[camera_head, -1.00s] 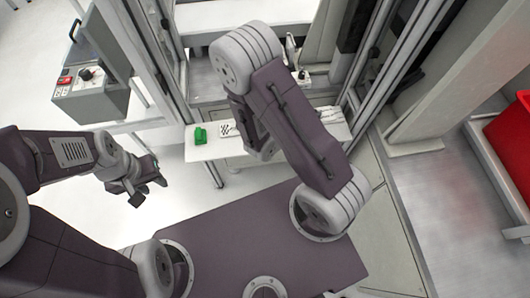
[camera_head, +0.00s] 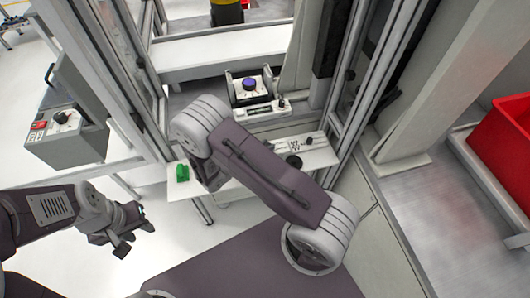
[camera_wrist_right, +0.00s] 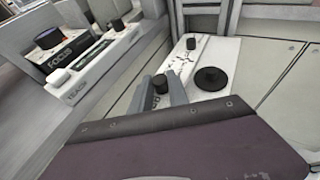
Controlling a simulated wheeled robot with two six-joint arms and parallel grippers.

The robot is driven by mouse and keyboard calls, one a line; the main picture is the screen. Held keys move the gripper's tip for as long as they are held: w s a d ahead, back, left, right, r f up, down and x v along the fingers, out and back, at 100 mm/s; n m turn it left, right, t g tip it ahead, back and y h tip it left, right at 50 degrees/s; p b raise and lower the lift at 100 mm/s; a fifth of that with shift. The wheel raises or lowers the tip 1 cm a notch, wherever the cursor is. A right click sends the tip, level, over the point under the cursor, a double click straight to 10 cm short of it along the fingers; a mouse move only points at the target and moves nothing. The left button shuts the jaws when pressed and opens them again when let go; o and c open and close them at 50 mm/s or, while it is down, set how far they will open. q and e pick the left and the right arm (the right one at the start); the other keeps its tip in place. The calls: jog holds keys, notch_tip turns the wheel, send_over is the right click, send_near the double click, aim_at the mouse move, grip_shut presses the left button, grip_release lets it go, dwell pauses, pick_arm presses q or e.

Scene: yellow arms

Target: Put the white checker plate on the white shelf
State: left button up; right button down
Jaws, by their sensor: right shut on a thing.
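A white plate with a black checker pattern (camera_head: 293,147) lies on the right part of a long white shelf (camera_head: 322,157). The pattern also shows in the right wrist view (camera_wrist_right: 183,62), beyond my fingers. My right gripper (camera_wrist_right: 160,92) has its two grey fingers around a small piece with a black knob (camera_wrist_right: 160,83) and a bit of white, dark-marked surface. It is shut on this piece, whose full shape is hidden. In the head view my right gripper is hidden behind my arm. My left gripper (camera_head: 128,232) is open and empty, left of the shelf.
A black round disc (camera_head: 293,161) lies beside the pattern. Behind is a device with a blue knob (camera_head: 250,84). A grey control box (camera_head: 68,130) is at left, a red bin (camera_head: 503,140) at right.

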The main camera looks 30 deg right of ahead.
notch_tip(320, 180, down, 4)
jog(key=shift+r, duration=0.2)
jog(key=c, duration=1.3)
grip_release()
jog(key=shift+o, duration=0.2)
jog(key=b+v, duration=0.1)
jog(key=v, duration=1.1)
jog(key=s+d+r+m+g+y, duration=0.1)
jog(key=s+r+m+y, duration=0.2)
jog(key=m+y, duration=0.3)
jog(key=s+d+r+m+g+y, duration=0.1)
jog(key=s+m+y, duration=0.4)
jog(key=m, duration=1.1)
jog(key=shift+s+d+r+g+y, duration=0.4)
jog(key=shift+r+g+y, duration=0.3)
jog(key=shift+r+y, duration=0.25)
jog(key=shift+d, duration=0.1)
